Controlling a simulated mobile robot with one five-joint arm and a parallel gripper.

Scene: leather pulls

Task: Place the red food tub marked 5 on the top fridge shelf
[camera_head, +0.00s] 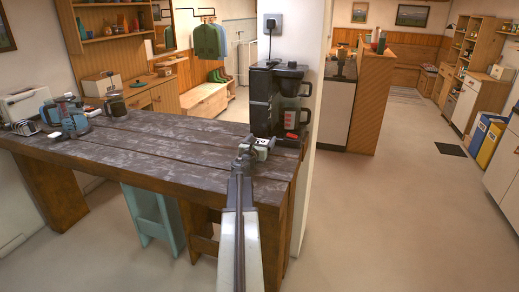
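My gripper (260,146) is at the end of my arm, over the right end of the dark wooden table (170,150). It is small here, and I cannot tell whether its fingers are open or shut. A small red item (292,135) shows just right of it, by the foot of the black coffee machine. Another red patch (291,118) shows higher on the machine's right side. I cannot read a 5 on either or tell whether either is the tub. I cannot make out an open fridge or its shelves.
The black coffee machine (263,100) stands close behind my gripper, against a white pillar (312,60). A glass jug (115,103) and blue appliance (66,115) stand far left. A teal stool (152,215) is under the table.

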